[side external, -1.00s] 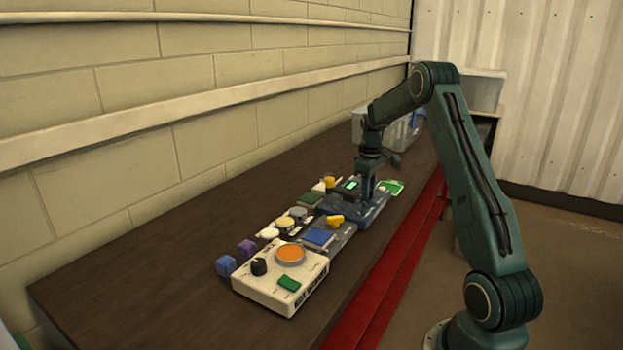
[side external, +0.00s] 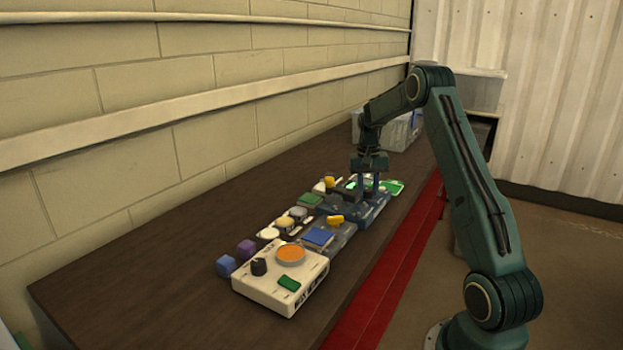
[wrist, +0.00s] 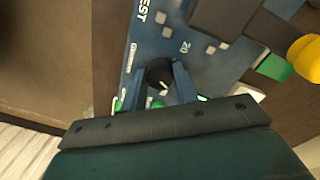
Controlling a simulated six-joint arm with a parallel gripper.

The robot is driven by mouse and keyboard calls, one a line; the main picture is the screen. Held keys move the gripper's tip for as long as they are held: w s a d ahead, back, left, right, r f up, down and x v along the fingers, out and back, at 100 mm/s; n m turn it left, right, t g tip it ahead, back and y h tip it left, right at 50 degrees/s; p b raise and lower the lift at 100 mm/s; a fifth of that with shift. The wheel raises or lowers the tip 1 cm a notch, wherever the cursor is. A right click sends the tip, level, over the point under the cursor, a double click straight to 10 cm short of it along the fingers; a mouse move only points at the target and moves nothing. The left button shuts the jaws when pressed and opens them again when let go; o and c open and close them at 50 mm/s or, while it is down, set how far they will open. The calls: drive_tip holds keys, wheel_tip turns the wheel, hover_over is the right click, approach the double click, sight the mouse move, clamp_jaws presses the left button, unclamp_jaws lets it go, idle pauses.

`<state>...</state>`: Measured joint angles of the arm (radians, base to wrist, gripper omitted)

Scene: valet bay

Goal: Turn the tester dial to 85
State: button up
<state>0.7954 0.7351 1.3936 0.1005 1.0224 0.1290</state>
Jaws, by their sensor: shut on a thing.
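The tester is a blue box with a green lit display (side external: 352,184), which stands on the dark bench in the side view. Its blue face (wrist: 150,45) shows in the wrist view with white marks, one reading 20. The black round dial (wrist: 160,72) carries a pale pointer line. My gripper (wrist: 158,80) is shut on the dial, with one finger on each side of it. The dial's exact reading cannot be made out.
A cream box (side external: 283,280) with an orange disc and black knob stands at the near end. A grey unit with a yellow lever (side external: 335,219) stands between it and the tester. The near bench top is clear.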

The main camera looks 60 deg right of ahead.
sight(365, 190)
drive_tip(key=m, duration=0.5)
drive_tip(key=shift+w, duration=0.1)
idle(0.3)
drive_tip(key=o, duration=1)
drive_tip(key=shift+r, duration=0.1)
drive_tip(key=r, duration=1.3)
drive_tip(key=shift+w+r, duration=0.35)
